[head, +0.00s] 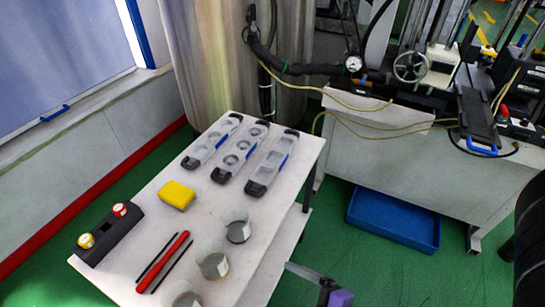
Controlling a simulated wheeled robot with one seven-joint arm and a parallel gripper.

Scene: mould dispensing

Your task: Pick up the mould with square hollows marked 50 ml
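Three long clear moulds with dark end caps lie side by side on the white table (152,208), near its far end. The left mould (212,142) and the right mould (271,162) seem to have angular hollows. The middle mould (240,151) has round-looking hollows. The volume marks are too small to read, so I cannot tell which one is marked 50 ml.
A yellow block (177,195), several clear beakers with grey contents (213,263), a red pen-like tool (162,262) and a black holder with two capped jars (108,240) share the table. A blue tray (393,219) lies under the equipment bench (400,155) at right.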

